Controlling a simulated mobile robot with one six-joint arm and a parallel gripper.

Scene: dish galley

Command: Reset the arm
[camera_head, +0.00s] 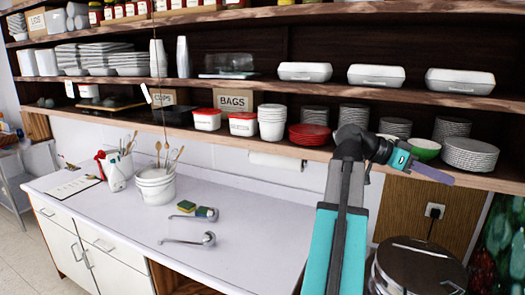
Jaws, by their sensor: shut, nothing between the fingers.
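My arm rises from the bottom of the head view, right of the middle, and bends to the right at the height of the lowest shelf. My gripper (434,174) points right and slightly down, in front of the lowest shelf's edge. Its fingers are shut with nothing between them. It appears close to a green bowl (425,149) and a stack of white plates (470,154), but I cannot tell how far in front of them it is. My arm hides part of the shelf and the counter's right end.
Shelves above carry red bowls (309,134), tubs and white boxes (375,76). A round dark-lidded bin (418,262) stands at lower right. The counter's front is mostly clear.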

